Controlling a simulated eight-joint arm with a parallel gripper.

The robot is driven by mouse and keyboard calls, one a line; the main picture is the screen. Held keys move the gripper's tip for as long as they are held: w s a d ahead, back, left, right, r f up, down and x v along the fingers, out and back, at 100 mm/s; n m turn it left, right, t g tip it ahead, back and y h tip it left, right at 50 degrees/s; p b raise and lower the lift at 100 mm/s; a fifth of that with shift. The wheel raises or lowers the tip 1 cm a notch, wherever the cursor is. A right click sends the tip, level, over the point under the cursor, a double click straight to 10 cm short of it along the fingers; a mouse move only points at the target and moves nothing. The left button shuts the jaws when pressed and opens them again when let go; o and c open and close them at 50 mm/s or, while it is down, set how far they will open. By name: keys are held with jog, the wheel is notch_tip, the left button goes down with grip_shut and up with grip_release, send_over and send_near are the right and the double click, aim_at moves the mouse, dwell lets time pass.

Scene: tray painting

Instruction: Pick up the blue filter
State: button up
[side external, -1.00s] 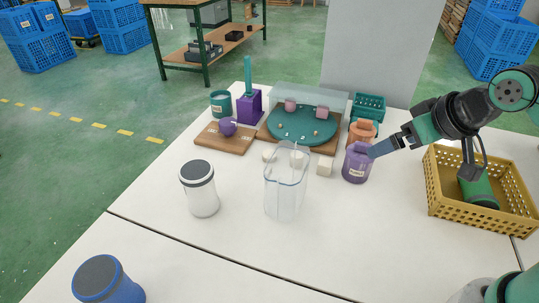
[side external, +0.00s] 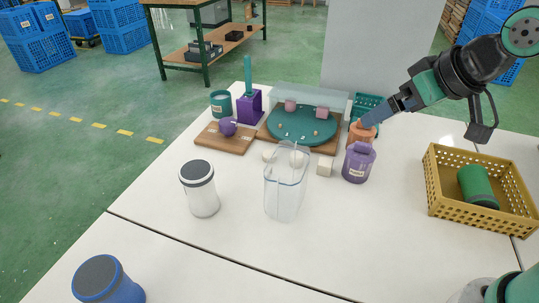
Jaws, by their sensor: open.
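The blue filter (side external: 107,282) is a blue cylinder with a dark grey top. It stands upright on the white table at the lower left, partly cut off by the picture's bottom edge. My gripper (side external: 481,133) is open and empty, hanging in the air above the yellow crate at the right, far from the blue filter. A white filter (side external: 200,190) with a dark top stands upright left of the clear jug. A green filter (side external: 478,187) is inside the yellow crate (side external: 480,226), below my gripper and apart from it.
A clear jug (side external: 284,192) stands mid-table. A purple jar (side external: 358,163) and an orange jar (side external: 361,133) are behind it at right. A wooden board (side external: 226,142), a purple block holder (side external: 249,107) and a round green tray (side external: 300,125) fill the back. The front table is mostly clear.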

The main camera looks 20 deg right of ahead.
jog(key=w+a+r+n+t+y, duration=0.1)
jog(key=w+a+n+y, duration=0.25)
jog(key=a, duration=0.55)
jog(key=n+g+y, duration=0.2)
jog(key=n+y, duration=0.6)
send_over(127, 289)
jog(key=s+d, duration=0.2)
jog(key=f, duration=1)
jog(key=w+f, duration=0.1)
jog(key=f, duration=0.3)
jog(key=shift+f, duration=0.4)
jog(key=shift+a+f, duration=0.2)
jog(key=shift+f, duration=0.05)
jog(key=shift+x, duration=2.65)
jog(key=shift+d, duration=0.1)
jog(key=c, duration=1.3)
